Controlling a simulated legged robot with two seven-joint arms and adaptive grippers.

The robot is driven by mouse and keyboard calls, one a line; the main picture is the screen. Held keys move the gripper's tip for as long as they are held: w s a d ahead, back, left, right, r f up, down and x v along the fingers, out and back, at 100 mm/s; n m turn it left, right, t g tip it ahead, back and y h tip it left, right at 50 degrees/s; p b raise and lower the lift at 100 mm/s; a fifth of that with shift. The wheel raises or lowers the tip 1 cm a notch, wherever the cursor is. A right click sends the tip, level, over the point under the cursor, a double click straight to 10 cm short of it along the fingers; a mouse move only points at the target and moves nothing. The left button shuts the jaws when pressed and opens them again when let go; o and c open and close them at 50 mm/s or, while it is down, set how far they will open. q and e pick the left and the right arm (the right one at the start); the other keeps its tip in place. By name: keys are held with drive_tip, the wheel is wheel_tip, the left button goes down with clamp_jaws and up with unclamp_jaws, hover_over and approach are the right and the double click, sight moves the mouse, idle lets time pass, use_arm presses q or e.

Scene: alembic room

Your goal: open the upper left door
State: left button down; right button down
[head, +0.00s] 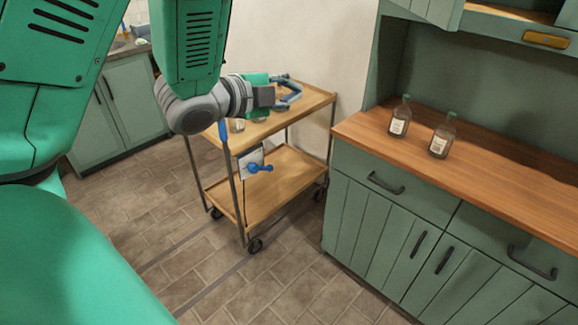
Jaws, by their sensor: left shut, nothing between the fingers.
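The upper left door (428,9) of the green hutch shows only as a lower panel at the top edge. It appears to stand swung outward, with the wooden floor of the upper compartment (515,10) visible to its right. The rest of the door and its handle are cut off. My left gripper (290,92) is shut and empty, left of the hutch and clear of the door, in front of the trolley top in the picture. My right gripper is out of view.
A brass pull (546,39) sits below the upper compartment. A wheeled wooden trolley (290,178) stands left of the hutch. Tiled floor (290,285) in front is clear.

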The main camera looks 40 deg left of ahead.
use_arm(q)
wheel_tip(320, 180, down, 15)
drive_tip(key=s+n+g+y+b, duration=0.1)
drive_tip(key=n+g+b, duration=0.1)
drive_tip(key=n+g, duration=0.1)
drive_tip(key=shift+s+d+n, duration=0.35)
drive_tip(key=shift+s+n, duration=0.05)
drive_tip(key=shift+n, duration=0.3)
drive_tip(key=c, duration=2.1)
unclamp_jaws()
drive_tip(key=shift+s+f, duration=0.1)
drive_tip(key=shift+f, duration=0.2)
drive_tip(key=o, duration=0.5)
drive_tip(key=shift+f, duration=0.15)
